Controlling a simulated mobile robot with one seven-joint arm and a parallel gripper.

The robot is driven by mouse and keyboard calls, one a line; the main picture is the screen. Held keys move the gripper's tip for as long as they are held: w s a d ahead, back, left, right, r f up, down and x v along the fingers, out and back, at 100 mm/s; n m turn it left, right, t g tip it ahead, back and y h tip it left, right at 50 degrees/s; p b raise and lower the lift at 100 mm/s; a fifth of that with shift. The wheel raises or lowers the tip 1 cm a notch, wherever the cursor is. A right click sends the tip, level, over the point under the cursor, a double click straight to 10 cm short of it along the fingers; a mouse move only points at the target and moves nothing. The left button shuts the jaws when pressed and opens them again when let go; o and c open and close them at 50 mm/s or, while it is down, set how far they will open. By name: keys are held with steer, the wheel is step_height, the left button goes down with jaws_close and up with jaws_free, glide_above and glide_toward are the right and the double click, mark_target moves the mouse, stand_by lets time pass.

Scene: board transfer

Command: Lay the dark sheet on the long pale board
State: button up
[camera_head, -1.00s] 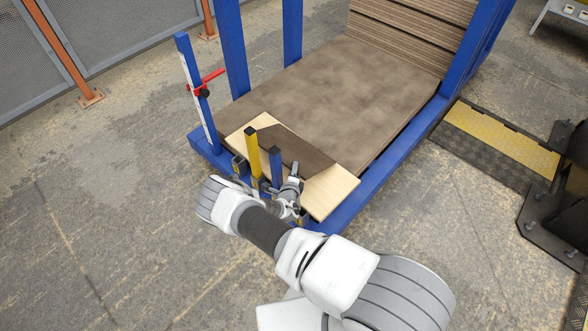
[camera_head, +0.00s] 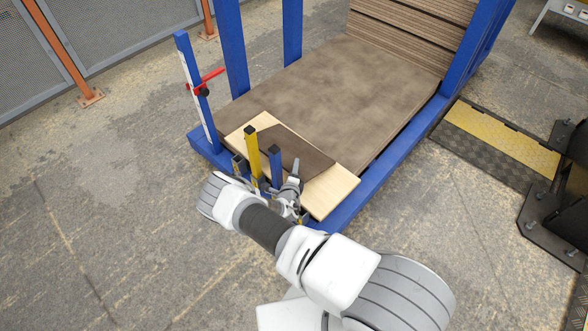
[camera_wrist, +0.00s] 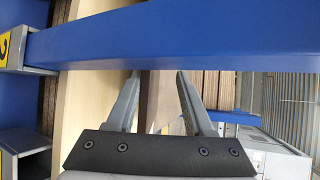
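The dark sheet (camera_head: 303,151) is a brown panel lying flat over the middle of the long pale board (camera_head: 334,190). Bare pale wood shows at both ends of the board, and posts hide part of the sheet's near edge. My gripper (camera_head: 295,178) is at the sheet's near edge, beside the short blue post. In the wrist view my gripper (camera_wrist: 157,78) has its two fingers spread apart. A brown strip and the pale board (camera_wrist: 95,95) show behind and between them; contact with the sheet cannot be told.
A yellow post (camera_head: 252,155) and a short blue post (camera_head: 276,167) stand close to my gripper. A blue bar (camera_wrist: 180,38) crosses the wrist view just ahead of the fingertips. The board rests on a large brown stack (camera_head: 340,85) in a blue frame (camera_head: 385,165).

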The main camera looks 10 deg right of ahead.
steer(key=shift+r, duration=0.2)
steer(key=shift+r+p, duration=0.1)
steer(key=shift+p, duration=0.4)
steer(key=shift+r+g+p, duration=0.15)
steer(key=shift+g+p, duration=0.35)
steer(key=shift+p, duration=0.25)
steer(key=g+p, duration=0.1)
steer(key=g+y+p, duration=0.1)
steer(key=p, duration=0.1)
steer(key=g+p, duration=0.1)
steer(key=shift+s+r+g+y+p, duration=0.1)
steer(key=shift+r+g+y+p, duration=0.15)
steer(key=shift+g+y+p, duration=0.05)
steer(key=shift+g+y, duration=0.3)
steer(key=shift+g, duration=0.6)
steer(key=shift+s+f+g, duration=0.15)
steer(key=shift+f+g, duration=0.05)
steer(key=shift+g, duration=0.2)
steer(key=shift+s+a+r, duration=0.1)
steer(key=shift+a, duration=0.05)
